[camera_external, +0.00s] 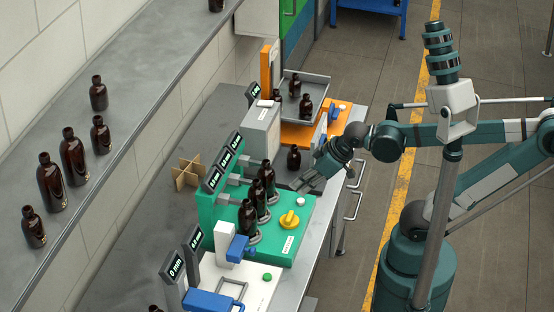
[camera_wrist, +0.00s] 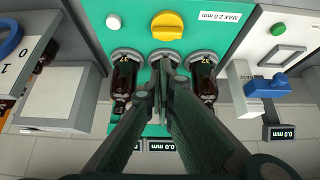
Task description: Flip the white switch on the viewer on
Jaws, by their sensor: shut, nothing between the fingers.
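A grey box with a pale panel (camera_external: 262,132), which may be the viewer, stands between the orange and green stations. A small white piece (camera_external: 265,103) sits on its top; I cannot tell whether it is a switch or a label. The box also shows at the left of the wrist view (camera_wrist: 65,95), with a small white piece (camera_wrist: 29,131) at its edge. My gripper (camera_external: 303,184) is shut and empty, beside the green station and to the right of and below the box. In the wrist view its fingertips (camera_wrist: 168,68) cover most of the green station's middle bottle.
The green station (camera_external: 212,208) carries amber bottles (camera_external: 247,222) and a yellow knob (camera_external: 289,220). One bottle (camera_external: 294,158) stands near the box and my gripper. The orange station (camera_external: 290,133) has a blue lever (camera_external: 319,130). A white station (camera_external: 258,291) with blue parts stands in front.

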